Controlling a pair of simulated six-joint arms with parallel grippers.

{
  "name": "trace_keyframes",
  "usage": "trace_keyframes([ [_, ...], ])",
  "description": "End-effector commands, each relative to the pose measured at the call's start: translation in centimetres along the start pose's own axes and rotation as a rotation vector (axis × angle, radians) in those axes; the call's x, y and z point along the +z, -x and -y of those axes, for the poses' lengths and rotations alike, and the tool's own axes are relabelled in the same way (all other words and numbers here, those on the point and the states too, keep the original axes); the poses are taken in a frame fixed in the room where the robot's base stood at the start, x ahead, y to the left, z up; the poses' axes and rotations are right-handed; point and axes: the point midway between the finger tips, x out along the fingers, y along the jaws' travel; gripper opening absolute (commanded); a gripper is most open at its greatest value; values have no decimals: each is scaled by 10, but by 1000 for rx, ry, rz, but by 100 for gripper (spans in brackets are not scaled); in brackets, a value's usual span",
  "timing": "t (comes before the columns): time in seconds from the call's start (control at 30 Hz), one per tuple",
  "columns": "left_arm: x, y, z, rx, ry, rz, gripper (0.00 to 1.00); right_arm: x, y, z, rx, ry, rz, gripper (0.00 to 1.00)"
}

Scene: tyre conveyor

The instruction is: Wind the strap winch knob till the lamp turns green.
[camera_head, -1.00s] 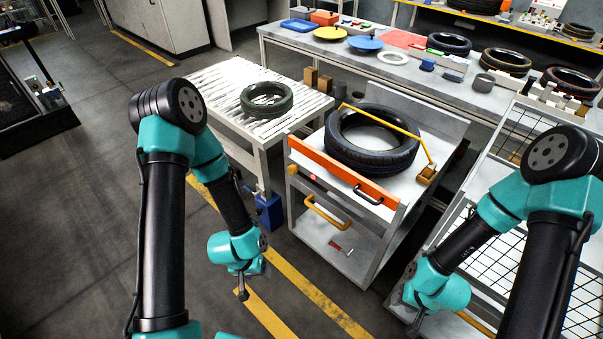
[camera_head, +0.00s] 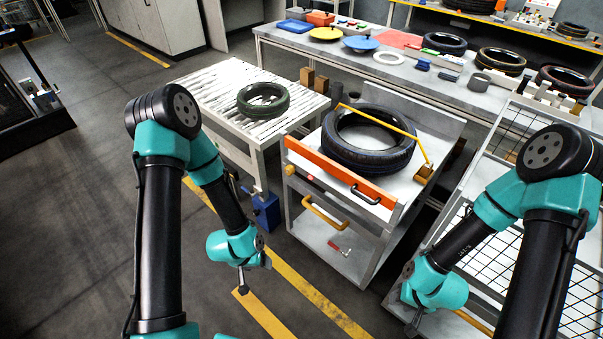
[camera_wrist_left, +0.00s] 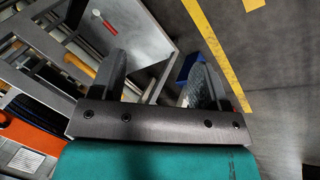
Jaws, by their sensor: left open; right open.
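A yellow strap (camera_head: 385,120) runs over a dark tyre (camera_head: 345,154) lying flat on a grey cart (camera_head: 412,202). At its right end is a small orange-brown winch block (camera_head: 424,172). A tan round knob (camera_head: 291,170) sits at the cart's left front corner. A small lamp (camera_head: 311,178) beside it looks red. My left gripper (camera_head: 242,281) hangs left of the cart, apart from it. In the left wrist view its fingers (camera_wrist_left: 160,82) are spread with nothing between them. My right gripper (camera_head: 412,326) is low at the cart's right, partly cut off, apart from the winch and knob.
The cart has an orange front bar (camera_head: 340,172), a yellow handle (camera_head: 325,214) and a lower shelf with a red-handled tool (camera_head: 340,248). A slatted table (camera_head: 205,90) with a green tyre (camera_head: 263,99) stands left. A wire rack (camera_head: 490,240) stands right. Floor left is open.

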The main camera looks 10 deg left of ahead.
Motion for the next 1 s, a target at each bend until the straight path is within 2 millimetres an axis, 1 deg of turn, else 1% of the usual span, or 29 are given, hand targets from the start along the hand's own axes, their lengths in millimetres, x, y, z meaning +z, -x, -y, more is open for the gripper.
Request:
trace_keyframes([
  [0.03, -19, -8, 4, 14, -25, -63, 69, 0, 0, 0, 0, 0, 0, 43],
  [0.07, -32, -12, 7, 25, -44, -107, 69, 0, 0, 0, 0, 0, 0, 43],
  [0.1, -51, -18, 10, 42, -74, -172, 69, 0, 0, 0, 0, 0, 0, 43],
  [0.17, -82, -25, 14, 71, -120, -280, 69, 0, 0, 0, 0, 0, 0, 43],
  [0.2, -103, -28, 17, 92, -152, -356, 69, 0, 0, 0, 0, 0, 0, 43],
  [0.23, -117, -30, 18, 109, -176, -411, 69, 0, 0, 0, 0, 0, 0, 43],
  [0.27, -132, -31, 20, 126, -201, -467, 69, 0, 0, 0, 0, 0, 0, 43],
  [0.3, -150, -31, 22, 149, -231, -542, 69, 0, 0, 0, 0, 0, 0, 43],
  [0.37, -175, -29, 25, 186, -277, -651, 69, 0, 0, 0, 0, 0, 0, 43],
  [0.4, -191, -27, 26, 213, -308, -724, 69, 0, 0, 0, 0, 0, 0, 43],
  [0.5, -224, -17, 31, 280, -379, -898, 69, 0, 0, 0, 0, 0, 0, 43],
  [0.6, -244, -6, 34, 343, -437, -1036, 69, 0, 0, 0, 0, 0, 0, 43],
  [0.7, -254, 2, 36, 387, -474, -1124, 69, 0, 0, 0, 0, 0, 0, 43],
  [0.8, -258, 6, 36, 409, -490, -1161, 69, 0, 0, 0, 0, 0, 0, 43],
  [1.0, -258, 7, 35, 412, -493, -1165, 69, 0, 0, 0, 0, 0, 0, 43],
])
